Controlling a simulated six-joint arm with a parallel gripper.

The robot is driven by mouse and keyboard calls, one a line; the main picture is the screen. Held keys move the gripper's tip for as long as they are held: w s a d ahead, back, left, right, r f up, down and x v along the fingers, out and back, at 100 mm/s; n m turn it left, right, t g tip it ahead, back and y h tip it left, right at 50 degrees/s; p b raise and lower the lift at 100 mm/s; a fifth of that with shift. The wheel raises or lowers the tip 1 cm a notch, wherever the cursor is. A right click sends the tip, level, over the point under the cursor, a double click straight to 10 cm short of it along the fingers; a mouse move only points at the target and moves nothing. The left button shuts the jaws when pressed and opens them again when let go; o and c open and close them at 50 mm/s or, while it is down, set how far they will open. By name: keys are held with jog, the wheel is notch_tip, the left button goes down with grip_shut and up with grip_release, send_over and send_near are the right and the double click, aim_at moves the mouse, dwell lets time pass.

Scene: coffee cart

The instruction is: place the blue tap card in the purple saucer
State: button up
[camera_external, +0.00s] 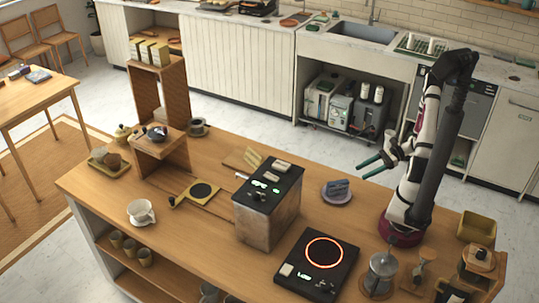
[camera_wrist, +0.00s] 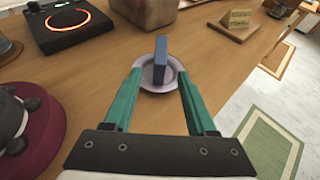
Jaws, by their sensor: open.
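The blue tap card (camera_external: 338,186) rests within the purple saucer (camera_external: 336,200) on the wooden counter. My gripper (camera_external: 361,171) has green fingers. They are open and empty, with the tips apart from the card and to the upper right of the saucer in the external view. In the wrist view the fingers of my gripper (camera_wrist: 159,74) frame the saucer on both sides, with the card between and beyond them.
A coffee machine (camera_external: 265,208) stands left of the saucer. A hot plate with a glowing orange ring (camera_external: 323,250) and a moka pot (camera_external: 380,270) stand nearer the front. The counter just around the saucer is clear.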

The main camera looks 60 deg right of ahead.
jog(key=a+r+n+g, duration=0.8)
jog(key=a+n, duration=0.1)
jog(key=s+a+r+n+g+h, duration=0.1)
jog(key=s+a+r+n+h, duration=0.5)
jog(key=n, duration=0.6)
jog(key=shift+s+a+g+h, duration=0.3)
jog(key=shift+s+a+h, duration=0.35)
jog(key=shift+h, duration=0.15)
